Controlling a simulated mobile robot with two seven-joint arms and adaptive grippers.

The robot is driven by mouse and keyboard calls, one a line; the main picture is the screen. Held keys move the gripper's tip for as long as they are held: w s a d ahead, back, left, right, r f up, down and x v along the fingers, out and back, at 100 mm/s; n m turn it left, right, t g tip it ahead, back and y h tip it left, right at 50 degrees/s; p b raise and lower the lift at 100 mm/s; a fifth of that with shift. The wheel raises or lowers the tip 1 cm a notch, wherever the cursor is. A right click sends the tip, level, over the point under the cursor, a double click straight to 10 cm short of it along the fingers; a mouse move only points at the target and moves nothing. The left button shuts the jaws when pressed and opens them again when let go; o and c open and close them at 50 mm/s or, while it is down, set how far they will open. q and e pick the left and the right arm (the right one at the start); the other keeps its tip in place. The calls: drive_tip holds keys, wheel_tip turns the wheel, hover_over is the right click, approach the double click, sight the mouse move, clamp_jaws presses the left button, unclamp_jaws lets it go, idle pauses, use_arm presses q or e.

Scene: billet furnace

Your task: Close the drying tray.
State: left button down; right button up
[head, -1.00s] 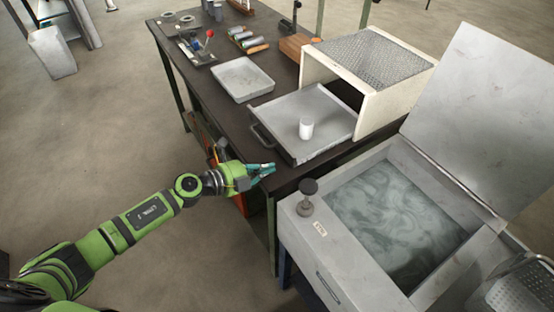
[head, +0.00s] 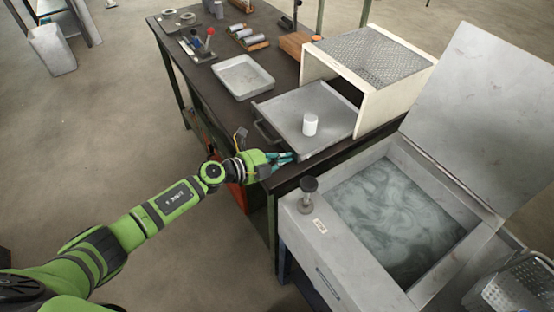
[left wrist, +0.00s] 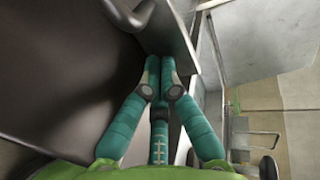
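The drying tray (head: 285,115) is a shallow grey metal drawer, partly pulled out of a cream housing (head: 347,88) with a mesh top. A white cylindrical cup (head: 310,124) stands upright in it. The tray's dark handle (head: 265,133) is on its front face, toward the left. My left gripper (head: 291,157) is at the tray's near front corner, right of the handle. Its teal fingers (left wrist: 160,82) are together in the left wrist view, against or very close to the tray's front (left wrist: 170,35); exact contact is unclear. My right gripper is out of view.
A grey box with an open lid (head: 480,110) and swirling liquid (head: 390,215) stands at the right, with a dark knob (head: 308,190) on its near left corner. A shallow pale tray (head: 243,77) and small tools lie on the dark bench behind.

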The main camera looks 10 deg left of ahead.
use_arm(q)
drive_tip(key=b, duration=0.2)
approach(341, 131)
drive_tip(key=b+x, duration=0.6)
drive_tip(key=x, duration=0.1)
drive_tip(key=shift+d, duration=0.1)
drive_tip(key=shift+w+d+r+b, duration=0.2)
drive_tip(key=shift+w+d+b, duration=0.55)
drive_tip(key=shift+b, duration=0.3)
drive_tip(key=shift+r, duration=0.2)
